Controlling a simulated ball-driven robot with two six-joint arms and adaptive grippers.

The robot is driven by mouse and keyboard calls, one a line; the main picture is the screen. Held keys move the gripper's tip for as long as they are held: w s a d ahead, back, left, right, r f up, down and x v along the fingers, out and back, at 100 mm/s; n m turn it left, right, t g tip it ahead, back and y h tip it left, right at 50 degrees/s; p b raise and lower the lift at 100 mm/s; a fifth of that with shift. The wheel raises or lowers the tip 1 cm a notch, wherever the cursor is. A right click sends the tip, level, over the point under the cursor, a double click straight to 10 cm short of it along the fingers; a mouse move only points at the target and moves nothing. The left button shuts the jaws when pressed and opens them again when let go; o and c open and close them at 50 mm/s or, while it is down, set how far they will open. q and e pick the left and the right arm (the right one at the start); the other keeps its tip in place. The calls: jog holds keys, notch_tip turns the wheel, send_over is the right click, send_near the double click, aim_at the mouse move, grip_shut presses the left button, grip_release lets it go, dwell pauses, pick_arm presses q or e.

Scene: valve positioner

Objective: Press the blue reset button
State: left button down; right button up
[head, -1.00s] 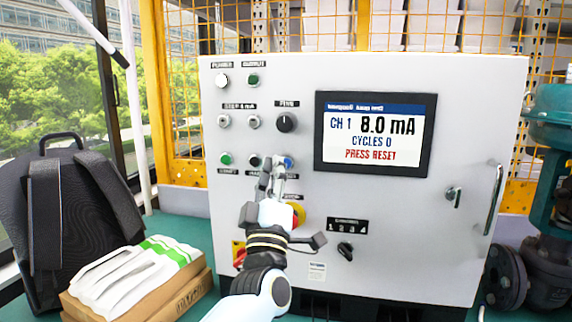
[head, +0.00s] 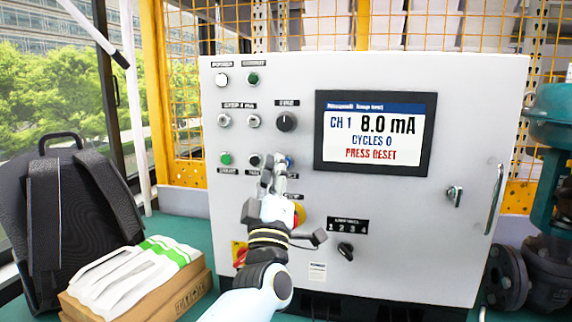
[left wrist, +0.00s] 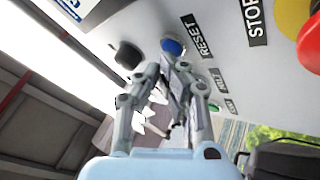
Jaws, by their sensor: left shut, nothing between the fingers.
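The blue reset button (head: 289,161) sits on the grey control cabinet (head: 420,240), below the dark knob and left of the screen. My left gripper (head: 275,165) is shut and empty, with its fingertips in front of the panel at the button and partly covering it. In the left wrist view the blue button (left wrist: 173,46) shows beside the RESET label, just beyond the shut fingertips (left wrist: 175,62). I cannot tell whether the tips touch it. The screen (head: 374,134) reads CH 1, 8.0 mA, CYCLES 0, PRESS RESET. My right gripper is not in view.
A black button (head: 254,160) and a green button (head: 225,159) sit left of the blue one. A red and yellow stop button (head: 299,213) is just below, close to my wrist. A selector knob (head: 346,250) sits lower right.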

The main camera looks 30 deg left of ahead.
pick_arm(q)
jog(key=shift+w, duration=0.25)
jog(key=shift+s, duration=0.15)
dwell(0.4)
jog(key=shift+s+d, duration=0.15)
jog(key=shift+s, duration=0.5)
jog(key=s+p, duration=0.1)
jog(key=s, duration=0.1)
jog(key=s+d+p, duration=0.1)
jog(key=s, duration=0.1)
jog(key=shift+s+d, duration=0.15)
jog(key=shift+s, duration=0.25)
dwell(0.6)
